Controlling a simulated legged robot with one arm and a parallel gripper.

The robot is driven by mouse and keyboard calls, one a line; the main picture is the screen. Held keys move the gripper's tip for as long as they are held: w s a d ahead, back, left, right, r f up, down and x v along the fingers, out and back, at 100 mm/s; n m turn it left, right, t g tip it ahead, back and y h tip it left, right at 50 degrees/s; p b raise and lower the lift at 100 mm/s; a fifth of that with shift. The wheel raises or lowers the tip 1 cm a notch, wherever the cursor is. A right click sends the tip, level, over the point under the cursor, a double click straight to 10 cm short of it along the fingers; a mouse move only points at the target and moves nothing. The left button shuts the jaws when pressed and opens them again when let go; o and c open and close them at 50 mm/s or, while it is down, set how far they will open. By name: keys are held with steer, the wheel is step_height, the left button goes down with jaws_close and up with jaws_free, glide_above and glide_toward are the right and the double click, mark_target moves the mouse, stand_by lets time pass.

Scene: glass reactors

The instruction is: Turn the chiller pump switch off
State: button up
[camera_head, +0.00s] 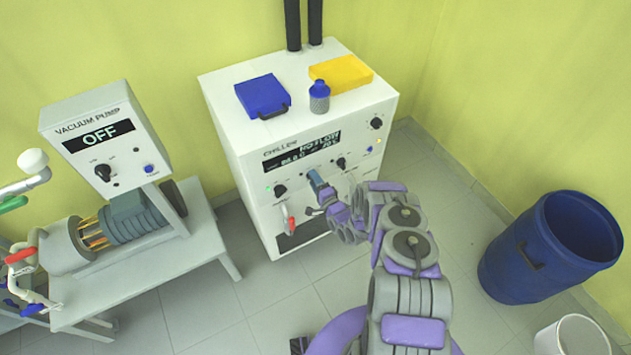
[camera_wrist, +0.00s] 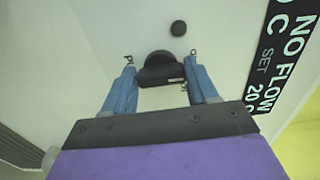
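The chiller (camera_head: 238,145) is a white cabinet against the wall, its dark display (camera_head: 302,150) reading "NO FLOW". My gripper (camera_head: 316,181) is at the chiller's front panel, below the display, and hides part of the panel. In the wrist view, a black knob (camera_wrist: 160,68) lies between the tips of my gripper's blue fingers (camera_wrist: 160,62). The fingers are apart, one on each side of the knob, with a gap visible at the left finger. No label on this knob can be read, so I cannot tell its function or setting.
A red-handled valve (camera_head: 291,222) is below. The vacuum pump (camera_head: 104,140) reads "OFF" at left. A blue barrel (camera_head: 545,250) stands at right.

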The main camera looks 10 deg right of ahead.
steer(key=o, duration=0.4)
steer(key=shift+a, duration=0.3)
steer(key=p+v, duration=0.2)
steer(key=v, duration=1.5)
steer(key=shift+s+p, duration=0.1)
steer(key=shift+p, duration=0.3)
